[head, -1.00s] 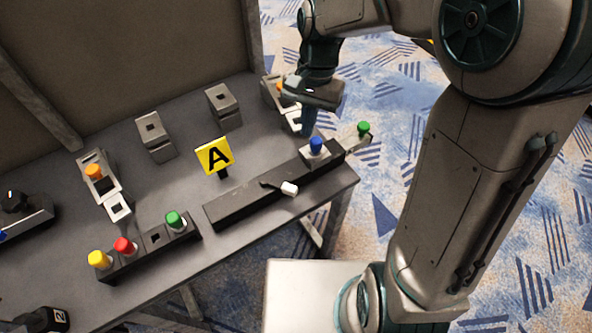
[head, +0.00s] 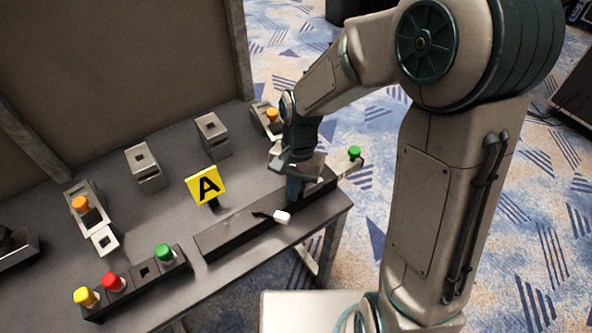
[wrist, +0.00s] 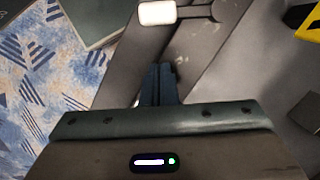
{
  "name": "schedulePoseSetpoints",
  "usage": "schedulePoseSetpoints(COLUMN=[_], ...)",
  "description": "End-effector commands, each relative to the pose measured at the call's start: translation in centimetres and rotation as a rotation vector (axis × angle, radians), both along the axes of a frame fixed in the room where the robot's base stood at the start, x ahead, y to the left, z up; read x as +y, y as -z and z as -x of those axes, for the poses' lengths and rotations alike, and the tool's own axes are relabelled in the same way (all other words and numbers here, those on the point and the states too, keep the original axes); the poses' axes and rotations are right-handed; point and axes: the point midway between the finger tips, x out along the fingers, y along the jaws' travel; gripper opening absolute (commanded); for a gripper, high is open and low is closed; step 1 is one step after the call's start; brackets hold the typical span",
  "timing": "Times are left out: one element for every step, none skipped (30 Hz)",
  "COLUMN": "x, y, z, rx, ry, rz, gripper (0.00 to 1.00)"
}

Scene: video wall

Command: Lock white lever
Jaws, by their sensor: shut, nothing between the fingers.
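The white lever (head: 282,217) has a white end on a short dark arm and lies across the long black box (head: 225,236) at the table's front edge. In the wrist view, its white end (wrist: 157,13) shows at the top, ahead of my fingers. My gripper (head: 293,192) is shut and empty, pointing down over the right part of the box, to the right of the lever and apart from it. Its closed dark blue fingers (wrist: 160,70) show in the wrist view; whether they touch the box is unclear.
A button box (head: 135,283) with yellow, red and green buttons is at left. Grey switch blocks (head: 145,167) stand farther back.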

Motion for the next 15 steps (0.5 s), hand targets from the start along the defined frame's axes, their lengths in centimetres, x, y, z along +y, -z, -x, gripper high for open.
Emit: schedulePoseSetpoints(x=[0.3,0.5,0.7,0.8,0.9,1.0,1.0,1.1,1.1,1.1,1.2,1.2,1.2,1.2,1.2], y=[-0.4,-0.4,-0.4,-0.3,-0.3,-0.3,-0.3,-0.3,-0.3,-0.3,-0.3,-0.3,-0.3,-0.3,-0.3], z=[0.8,1.2,1.6,1.9,2.2,2.4,2.5,2.7,2.8,2.8,2.9,2.9,2.9,2.9,2.9], rx=[-0.005,-0.006,-0.005,-0.004,-0.004,-0.004,-0.005,-0.006,-0.006,-0.006,-0.006,-0.006,-0.006,-0.006,-0.006], ry=[-0.004,-0.004,-0.004,-0.004,-0.003,-0.002,-0.001,-0.001,-0.001,-0.001,-0.001,-0.001,-0.001,-0.001,-0.001], rz=[0.0,0.0,0.0,0.0,0.0,0.0,-0.001,0.0,0.0,0.0,0.0,0.0,0.0,0.0,0.0], gripper=[0.0,0.0,0.0,0.0,0.0,0.0,0.0,0.0,0.0,0.0,0.0,0.0,0.0,0.0,0.0])
